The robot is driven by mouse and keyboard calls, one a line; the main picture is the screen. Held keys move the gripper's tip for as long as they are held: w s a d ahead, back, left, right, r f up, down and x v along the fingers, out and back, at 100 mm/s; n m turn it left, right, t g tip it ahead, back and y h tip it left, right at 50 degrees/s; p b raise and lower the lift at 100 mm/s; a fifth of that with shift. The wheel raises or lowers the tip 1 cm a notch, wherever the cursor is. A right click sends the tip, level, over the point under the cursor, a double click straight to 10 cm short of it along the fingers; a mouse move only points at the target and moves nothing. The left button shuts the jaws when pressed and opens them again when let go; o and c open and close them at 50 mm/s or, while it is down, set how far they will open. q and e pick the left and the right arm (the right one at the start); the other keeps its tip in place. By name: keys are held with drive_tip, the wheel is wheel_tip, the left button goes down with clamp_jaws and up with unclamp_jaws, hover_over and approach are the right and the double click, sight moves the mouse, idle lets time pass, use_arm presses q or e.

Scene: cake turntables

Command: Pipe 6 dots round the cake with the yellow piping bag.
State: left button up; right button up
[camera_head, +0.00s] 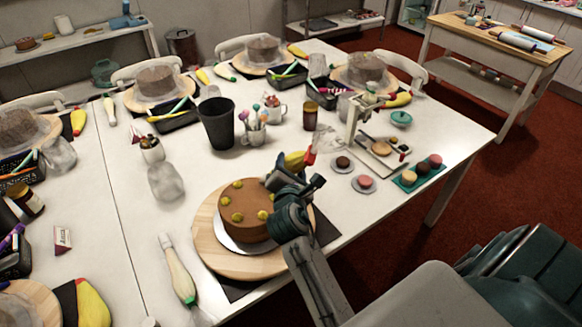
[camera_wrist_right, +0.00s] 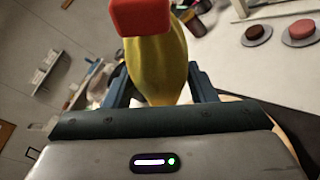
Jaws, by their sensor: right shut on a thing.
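The brown cake (camera_head: 240,228) sits on a white board on a round wooden turntable (camera_head: 208,245) near the table's front edge. Several yellow dots (camera_head: 237,217) show round its top; my right arm hides part of its right side. My right gripper (camera_head: 297,176) is shut on the yellow piping bag (camera_head: 293,160) and holds it above the cake's far right side. In the right wrist view the bag (camera_wrist_right: 158,68) sits between the two fingers, with its red end (camera_wrist_right: 141,16) at the top. The bag's nozzle is hidden. My left gripper is not in view.
A cream piping bag with a green end (camera_head: 179,275) lies left of the turntable. A black cup (camera_head: 216,123), a clear jar (camera_head: 166,181) and a mug of tools (camera_head: 254,131) stand behind. Small plates with treats (camera_head: 364,184) and a teal tray (camera_head: 418,173) lie to the right.

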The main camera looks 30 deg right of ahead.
sight(291, 159)
drive_tip(key=shift+r, duration=0.1)
drive_tip(key=shift+c, duration=0.2)
drive_tip(key=c, duration=0.3)
drive_tip(key=shift+r+p, duration=0.3)
drive_tip(key=shift+p, duration=0.4)
idle(1.4)
drive_tip(key=o, duration=0.3)
drive_tip(key=shift+r+p, duration=1.5)
drive_tip(key=shift+p, duration=0.55)
